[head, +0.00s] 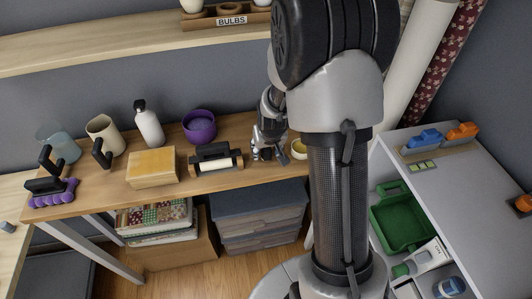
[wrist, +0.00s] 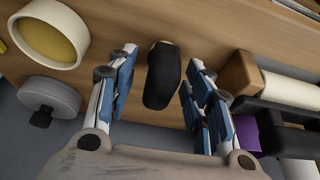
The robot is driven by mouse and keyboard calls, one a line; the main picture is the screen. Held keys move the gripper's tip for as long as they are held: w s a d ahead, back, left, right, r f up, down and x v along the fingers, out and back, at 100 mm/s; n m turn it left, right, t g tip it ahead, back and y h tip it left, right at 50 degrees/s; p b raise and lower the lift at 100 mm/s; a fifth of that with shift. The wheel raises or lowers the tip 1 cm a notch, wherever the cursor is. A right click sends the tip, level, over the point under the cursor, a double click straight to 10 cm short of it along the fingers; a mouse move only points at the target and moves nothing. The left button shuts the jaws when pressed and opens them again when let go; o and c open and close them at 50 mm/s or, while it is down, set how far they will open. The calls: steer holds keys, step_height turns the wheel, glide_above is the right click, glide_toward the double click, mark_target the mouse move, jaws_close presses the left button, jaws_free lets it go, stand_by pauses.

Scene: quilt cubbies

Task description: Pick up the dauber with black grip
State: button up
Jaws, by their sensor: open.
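The dauber with black grip (wrist: 162,80) shows in the wrist view as a dark rounded grip with a small pale end at the top. It lies between the two fingers of my gripper (wrist: 159,62), with a visible gap on each side. My gripper is open, and neither finger appears to touch the grip. In the head view my gripper (head: 268,153) is low over the wooden table, between the black-handled roller and the cream bowl. I cannot make out the dauber there; my gripper and arm cover that spot.
A cream bowl with yellow inside (wrist: 48,35) is close on the left. A roller (head: 215,164) lies to the other side. A purple bowl (head: 199,127), a white bottle (head: 149,124) and a wooden box (head: 152,166) stand further left. A shelf (head: 120,43) runs above.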

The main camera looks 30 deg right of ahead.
steer(key=shift+c, duration=0.4)
jaws_close()
